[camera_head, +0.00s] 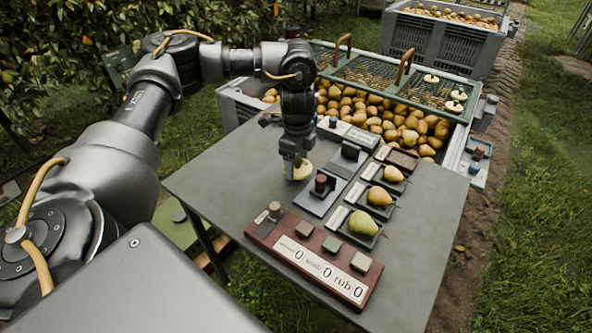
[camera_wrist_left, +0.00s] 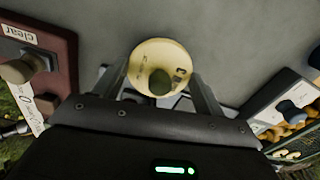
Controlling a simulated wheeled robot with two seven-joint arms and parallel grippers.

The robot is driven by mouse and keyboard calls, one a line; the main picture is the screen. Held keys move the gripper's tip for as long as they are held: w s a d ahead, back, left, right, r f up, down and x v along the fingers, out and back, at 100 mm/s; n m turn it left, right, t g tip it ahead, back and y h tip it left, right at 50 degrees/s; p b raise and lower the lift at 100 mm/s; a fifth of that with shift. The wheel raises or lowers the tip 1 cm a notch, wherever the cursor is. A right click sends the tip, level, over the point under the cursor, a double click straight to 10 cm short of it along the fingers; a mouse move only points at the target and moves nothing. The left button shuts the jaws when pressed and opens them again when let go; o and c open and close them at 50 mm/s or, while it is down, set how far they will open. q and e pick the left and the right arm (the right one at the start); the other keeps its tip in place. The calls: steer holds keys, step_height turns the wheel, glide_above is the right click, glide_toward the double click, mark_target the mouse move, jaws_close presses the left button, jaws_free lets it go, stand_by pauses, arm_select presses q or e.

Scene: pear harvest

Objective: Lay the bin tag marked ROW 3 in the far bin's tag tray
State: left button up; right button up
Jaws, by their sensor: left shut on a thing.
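My left gripper (camera_head: 298,166) is shut on a round cream tag (camera_head: 302,171) and holds it over the left part of the grey table. In the left wrist view the tag (camera_wrist_left: 160,66) sits between the two fingers, with a dark knob at its middle. The far bin (camera_head: 407,40), grey and full of pears, stands at the back. Its tag tray cannot be made out. My right gripper is out of view.
The grey table (camera_head: 420,240) carries a red counter panel (camera_head: 308,262), a dark block with a knob (camera_head: 320,190), and three pears on small trays. A nearer bin of pears (camera_head: 232,108) with a green lid (camera_head: 375,75) stands behind the table.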

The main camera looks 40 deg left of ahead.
mark_target(296, 165)
arm_select(q)
steer(key=f, duration=0.3)
steer(key=shift+s+b, duration=0.25)
steer(key=shift+b, duration=0.1)
steer(key=shift+a+f, duration=0.1)
steer(key=shift+f, duration=0.2)
steer(key=shift+r, duration=0.1)
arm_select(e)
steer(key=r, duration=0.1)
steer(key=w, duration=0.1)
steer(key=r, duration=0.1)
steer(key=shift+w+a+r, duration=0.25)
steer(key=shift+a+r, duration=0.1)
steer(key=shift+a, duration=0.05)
arm_select(q)
steer(key=o, duration=1)
steer(key=shift+c, duration=0.2)
